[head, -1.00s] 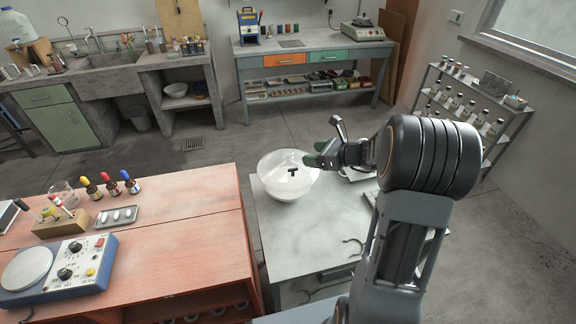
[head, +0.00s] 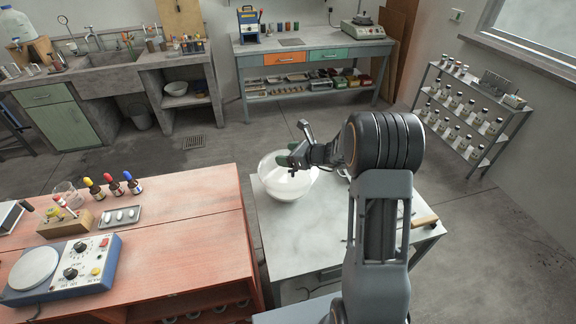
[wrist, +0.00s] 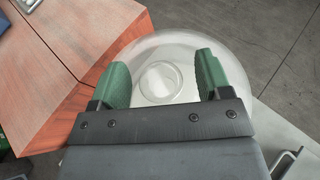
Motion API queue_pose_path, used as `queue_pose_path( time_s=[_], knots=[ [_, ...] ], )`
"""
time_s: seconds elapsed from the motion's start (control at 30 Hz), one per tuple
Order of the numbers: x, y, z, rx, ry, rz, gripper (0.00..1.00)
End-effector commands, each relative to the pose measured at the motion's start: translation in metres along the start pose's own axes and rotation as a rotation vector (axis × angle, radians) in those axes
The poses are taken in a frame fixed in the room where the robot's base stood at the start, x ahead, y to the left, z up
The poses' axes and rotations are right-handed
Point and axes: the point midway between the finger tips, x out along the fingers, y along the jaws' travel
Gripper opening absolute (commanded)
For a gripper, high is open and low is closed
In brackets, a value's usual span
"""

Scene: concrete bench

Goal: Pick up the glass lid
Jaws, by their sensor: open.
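A clear round glass vessel (head: 288,187) stands on the pale bench (head: 282,234). I cannot tell the glass lid apart from the vessel's own glass. My gripper (head: 294,158) is at the vessel's upper part, with its green fingers overlapping the glass in the head view. In the wrist view my gripper (wrist: 160,78) is open, a green finger on each side. Between the fingers the glass (wrist: 150,43) shows with a small pale ring (wrist: 160,82) in its middle. I cannot tell whether the fingers touch the glass. The dark palm hides the near part.
A red-topped bench (head: 190,240) stands to the left, with a blue device (head: 78,262), dropper bottles (head: 115,186) and a small tray (head: 120,217). A wooden-handled item (head: 424,221) lies at the pale bench's right edge. The pale bench's front left is clear.

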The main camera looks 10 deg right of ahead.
Motion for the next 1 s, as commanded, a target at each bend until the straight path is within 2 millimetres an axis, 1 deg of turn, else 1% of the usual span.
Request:
queue_pose_path(
  time_s=[0.2, 0.9, 0.93, 1.0],
  knots=[
    [0.0003, -0.0001, -0.0002, 0.0, 0.0, 0.0, 0.71],
    [0.0, -0.0001, -0.0002, 0.0, 0.0, 0.0, 0.04],
    [0.0, -0.0001, -0.0002, 0.0, 0.0, 0.0, 0.01],
    [0.0, -0.0001, -0.0002, 0.0, 0.0, 0.0, 0.0]
  ],
)
